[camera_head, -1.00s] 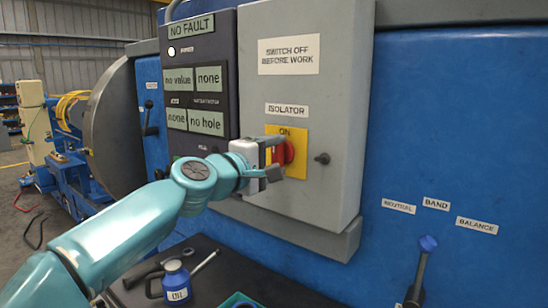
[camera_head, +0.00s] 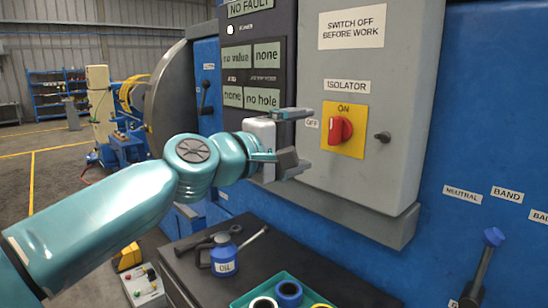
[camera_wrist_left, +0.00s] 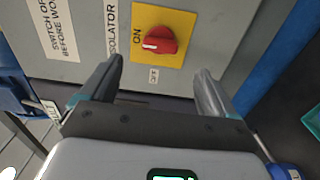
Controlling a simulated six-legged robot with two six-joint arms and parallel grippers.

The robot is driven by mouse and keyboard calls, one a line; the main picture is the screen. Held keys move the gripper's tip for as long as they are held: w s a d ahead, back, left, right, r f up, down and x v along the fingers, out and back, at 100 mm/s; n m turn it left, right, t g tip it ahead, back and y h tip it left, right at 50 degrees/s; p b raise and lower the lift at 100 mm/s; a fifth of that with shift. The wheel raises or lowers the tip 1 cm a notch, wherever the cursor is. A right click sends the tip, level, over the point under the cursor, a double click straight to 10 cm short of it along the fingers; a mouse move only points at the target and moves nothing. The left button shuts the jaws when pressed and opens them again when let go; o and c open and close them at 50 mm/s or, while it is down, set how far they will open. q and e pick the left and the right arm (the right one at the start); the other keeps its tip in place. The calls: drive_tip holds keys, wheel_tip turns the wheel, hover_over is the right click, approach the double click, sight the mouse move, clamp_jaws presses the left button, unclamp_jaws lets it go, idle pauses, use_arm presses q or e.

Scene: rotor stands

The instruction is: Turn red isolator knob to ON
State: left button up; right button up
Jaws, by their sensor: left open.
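The red isolator knob (camera_head: 342,129) sits on a yellow plate (camera_head: 344,149) on the grey cabinet, with ON above it and an OFF label (camera_head: 312,124) at its left. In the left wrist view the knob (camera_wrist_left: 160,40) is fully visible, and its white mark lies on the side towards the ON word. My left gripper (camera_head: 298,138) is open and empty, left of the knob and apart from it. In the left wrist view its two fingers (camera_wrist_left: 160,72) are spread, with the knob beyond the gap. My right gripper is not in view.
A small dark cabinet latch (camera_head: 383,137) sticks out right of the plate. A blue-topped lever (camera_head: 490,240) stands at the lower right. Below is a dark bench (camera_head: 185,262) with an oil can (camera_head: 223,258), tools and a green tray (camera_head: 240,300).

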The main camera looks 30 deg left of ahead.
use_arm(q)
drive_tip(key=v, duration=0.6)
drive_tip(key=shift+s+b, duration=0.35)
drive_tip(key=shift+b, duration=0.1)
drive_tip(key=shift+w+a+f, duration=0.1)
